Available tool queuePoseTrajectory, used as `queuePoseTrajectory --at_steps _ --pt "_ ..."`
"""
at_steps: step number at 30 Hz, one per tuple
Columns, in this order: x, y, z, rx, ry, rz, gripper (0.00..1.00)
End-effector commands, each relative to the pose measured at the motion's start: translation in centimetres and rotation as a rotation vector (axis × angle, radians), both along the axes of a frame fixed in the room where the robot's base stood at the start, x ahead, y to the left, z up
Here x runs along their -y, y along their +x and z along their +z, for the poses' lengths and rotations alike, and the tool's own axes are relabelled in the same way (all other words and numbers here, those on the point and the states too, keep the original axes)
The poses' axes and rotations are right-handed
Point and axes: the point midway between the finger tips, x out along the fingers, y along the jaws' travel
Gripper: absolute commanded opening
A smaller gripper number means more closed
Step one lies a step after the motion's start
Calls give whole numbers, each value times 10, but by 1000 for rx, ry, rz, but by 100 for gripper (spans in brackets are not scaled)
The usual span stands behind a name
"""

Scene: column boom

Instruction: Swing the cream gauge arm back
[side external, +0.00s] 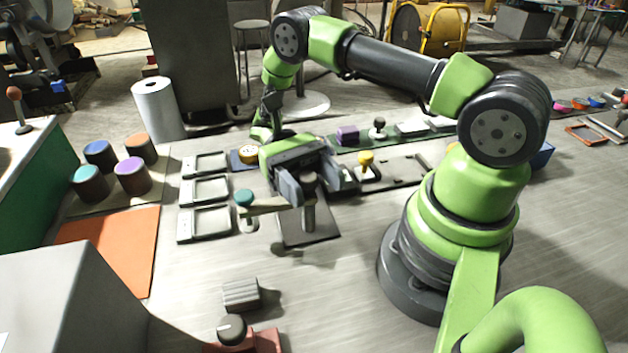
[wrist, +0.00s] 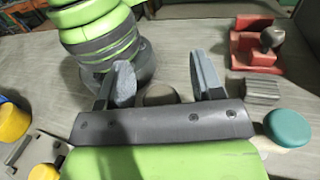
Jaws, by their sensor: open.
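The cream gauge arm (side external: 272,205) reaches left from a dark grey post (side external: 309,217) on a dark base plate (side external: 322,237). A teal knob (side external: 244,196) shows at its left end; in the wrist view the knob (wrist: 288,127) is at the right edge, with my gripper body hiding most of the arm. My gripper (side external: 301,188) is open above the plate, its fingers around the post's top. In the wrist view, the rounded post cap (wrist: 160,95) shows between the two fingers, with gaps beside it. I cannot tell whether a finger touches the post or arm.
White frames (side external: 205,190) stand left of the arm. A yellow-knobbed piece (side external: 366,163) is behind right. A grey ribbed block (side external: 241,294) and a red base with a dark knob (side external: 231,330) lie in front. Coloured jars (side external: 132,175) and an orange mat (side external: 112,243) are farther left.

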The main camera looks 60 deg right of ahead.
Motion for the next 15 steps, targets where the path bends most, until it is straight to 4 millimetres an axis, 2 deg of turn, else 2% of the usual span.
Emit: queuePoseTrajectory --at_steps 5,15 --pt "0 0 9 2 0 0 60" --pt "0 0 70 4 -1 0 60"
